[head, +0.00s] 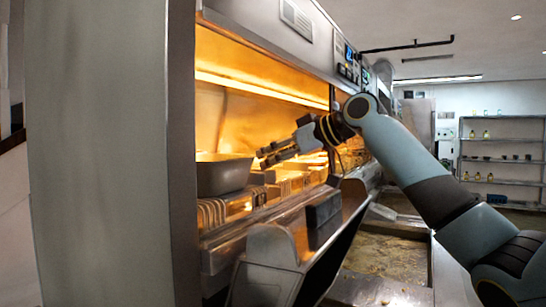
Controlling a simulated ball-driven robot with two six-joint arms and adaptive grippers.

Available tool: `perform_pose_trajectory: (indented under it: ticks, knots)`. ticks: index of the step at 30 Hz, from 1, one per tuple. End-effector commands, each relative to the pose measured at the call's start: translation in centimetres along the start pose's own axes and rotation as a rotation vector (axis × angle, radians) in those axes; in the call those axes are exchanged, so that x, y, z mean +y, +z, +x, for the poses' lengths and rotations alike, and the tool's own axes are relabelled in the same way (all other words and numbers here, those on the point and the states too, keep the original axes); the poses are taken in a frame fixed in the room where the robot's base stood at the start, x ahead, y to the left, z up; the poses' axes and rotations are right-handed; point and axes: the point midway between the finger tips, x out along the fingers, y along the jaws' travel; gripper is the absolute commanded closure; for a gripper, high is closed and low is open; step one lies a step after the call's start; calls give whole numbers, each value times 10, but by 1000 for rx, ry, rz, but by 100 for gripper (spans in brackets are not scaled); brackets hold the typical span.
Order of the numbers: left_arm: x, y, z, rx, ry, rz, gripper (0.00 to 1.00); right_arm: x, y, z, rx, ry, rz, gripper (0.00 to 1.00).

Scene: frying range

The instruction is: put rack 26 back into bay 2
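My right gripper (264,158) reaches in from the right and points left into the lit, orange-glowing bay area. Its fingers look close together, but I cannot tell whether they are open or shut, or whether they hold anything. A grey metal pan (222,177) is in the bay just left of the fingertips. Wire racks (214,213) with upright loops stand below the pan. More racks (295,181) stand deeper along the shelf. I can read no rack or bay numbers, so I cannot tell which one is rack 26 or bay 2. My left gripper is not in view.
A tall steel side panel (100,150) closes off the left. A slanted metal front (310,250) with a dark block (323,210) lies below the bays. A crumb-covered fryer basin (385,262) is at the lower right. Shelving (502,160) stands far back right.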

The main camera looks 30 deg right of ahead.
Motion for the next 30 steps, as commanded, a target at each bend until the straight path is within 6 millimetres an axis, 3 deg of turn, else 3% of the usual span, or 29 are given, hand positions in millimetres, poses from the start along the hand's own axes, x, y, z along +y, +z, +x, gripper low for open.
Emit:
perform_pose_trajectory:
  ticks: [9, 13, 24, 30]
  knots:
    - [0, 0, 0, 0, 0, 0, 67, 0, 0, -1, 0, 1, -1, 67]
    - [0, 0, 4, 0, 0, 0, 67, 2, 1, -11, -1, 5, -4, 67]
    - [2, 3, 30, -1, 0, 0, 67, 2, 3, -86, -3, 6, -6, 67]
    - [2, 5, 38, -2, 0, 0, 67, 1, 2, -111, -3, 4, -3, 67]
